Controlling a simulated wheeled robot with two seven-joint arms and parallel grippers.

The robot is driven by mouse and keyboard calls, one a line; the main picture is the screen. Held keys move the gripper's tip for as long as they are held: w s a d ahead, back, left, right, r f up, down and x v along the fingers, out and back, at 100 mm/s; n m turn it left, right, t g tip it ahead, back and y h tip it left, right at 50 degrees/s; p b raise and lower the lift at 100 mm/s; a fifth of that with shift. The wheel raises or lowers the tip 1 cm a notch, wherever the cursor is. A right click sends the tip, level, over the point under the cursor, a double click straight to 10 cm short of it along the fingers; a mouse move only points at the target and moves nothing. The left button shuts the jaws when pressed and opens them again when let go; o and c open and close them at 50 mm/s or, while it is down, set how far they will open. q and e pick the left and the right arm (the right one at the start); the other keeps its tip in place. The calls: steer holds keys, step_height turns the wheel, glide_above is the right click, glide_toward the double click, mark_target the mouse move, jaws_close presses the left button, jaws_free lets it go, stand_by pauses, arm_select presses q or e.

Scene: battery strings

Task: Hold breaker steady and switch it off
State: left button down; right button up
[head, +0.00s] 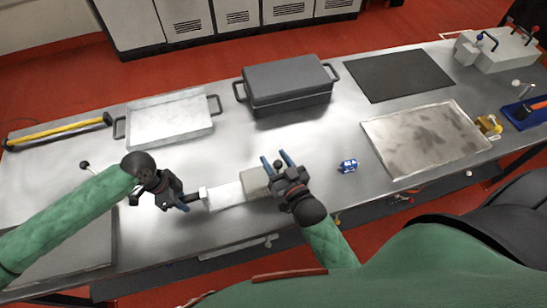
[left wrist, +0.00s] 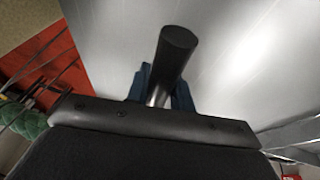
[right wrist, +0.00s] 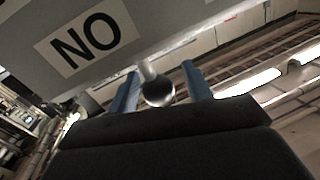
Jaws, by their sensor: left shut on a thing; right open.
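The breaker (head: 228,195) is a pale block lying on the metal table in the head view, with a dark handle at its left end. My left gripper (head: 184,204) is shut on that handle; in the left wrist view the dark round handle (left wrist: 176,48) stands up between the blue fingers. My right gripper (head: 276,160) is open at the breaker's right end. In the right wrist view the breaker's grey body (right wrist: 95,35) carries a "NO" label, and a round-knobbed lever (right wrist: 158,92) sits between the open fingers, with gaps on both sides.
A dark lidded case (head: 287,85) and a metal tray (head: 170,118) stand behind. A small blue object (head: 347,166) lies right of my right gripper. A black mat (head: 398,75) and a stained metal plate (head: 425,138) lie further right. Clear tabletop lies behind the breaker.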

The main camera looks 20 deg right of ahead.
steer(key=shift+w+a, duration=0.1)
steer(key=shift+w, duration=0.25)
jaws_close()
arm_select(q)
steer(key=shift+s+d, duration=0.1)
arm_select(e)
steer(key=shift+a, duration=2.65)
arm_select(q)
steer(key=shift+f, duration=0.1)
arm_select(e)
jaws_free()
steer(key=s+d, duration=0.2)
steer(key=s, duration=1)
steer(key=shift+d, duration=0.2)
